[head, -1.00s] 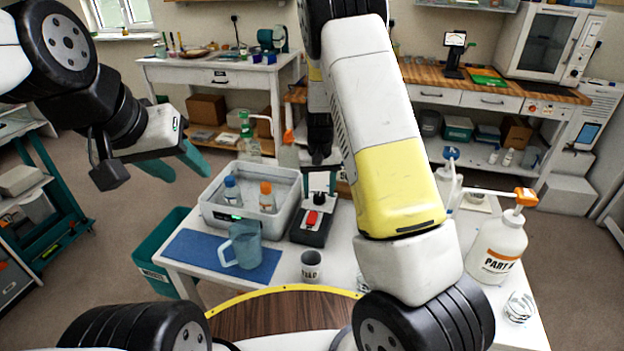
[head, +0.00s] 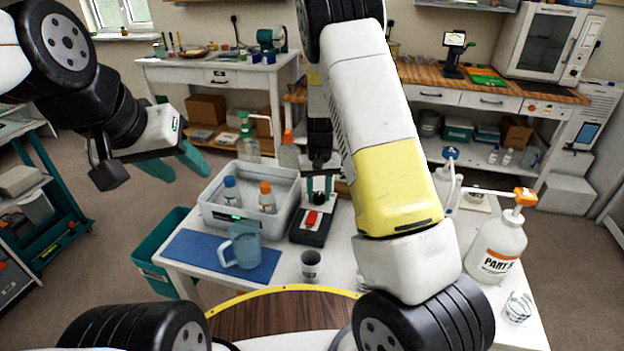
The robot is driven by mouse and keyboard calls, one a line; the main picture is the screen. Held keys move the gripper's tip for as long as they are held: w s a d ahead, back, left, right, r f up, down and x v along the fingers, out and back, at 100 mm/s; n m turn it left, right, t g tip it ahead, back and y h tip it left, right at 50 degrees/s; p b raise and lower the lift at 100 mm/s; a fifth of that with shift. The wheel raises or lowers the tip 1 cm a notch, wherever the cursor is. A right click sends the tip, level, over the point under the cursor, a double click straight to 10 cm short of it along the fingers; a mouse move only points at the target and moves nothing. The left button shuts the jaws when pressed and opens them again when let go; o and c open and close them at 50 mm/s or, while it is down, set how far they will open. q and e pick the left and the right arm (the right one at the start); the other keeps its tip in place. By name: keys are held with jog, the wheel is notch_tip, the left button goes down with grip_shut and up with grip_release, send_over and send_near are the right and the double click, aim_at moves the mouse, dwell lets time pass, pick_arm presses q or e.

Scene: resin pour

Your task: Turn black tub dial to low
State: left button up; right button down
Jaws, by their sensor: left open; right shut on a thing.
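A white tub (head: 225,215) stands on the table with two bottles in it, one blue-capped (head: 231,190) and one orange-capped (head: 267,197). A small green light shows on its front. A black device (head: 308,238) with a red part (head: 312,217) stands right of the tub. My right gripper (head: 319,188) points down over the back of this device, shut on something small. What it holds is hard to make out, and contact with the device is unclear. My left gripper (head: 172,168) is open and empty, left of the tub and apart from it.
A blue mat (head: 195,250) with a blue-grey jug (head: 243,246) lies in front of the tub. A cup (head: 311,267) stands near the front edge. A pump bottle (head: 497,247) and a clear cup (head: 518,307) are at right. A teal bin (head: 152,272) stands at left.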

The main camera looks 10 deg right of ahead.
jog(key=n, duration=0.4)
jog(key=shift+n, duration=2.7)
jog(key=c, duration=0.9)
grip_release()
jog(key=shift+c, duration=0.2)
jog(key=shift+r, duration=0.1)
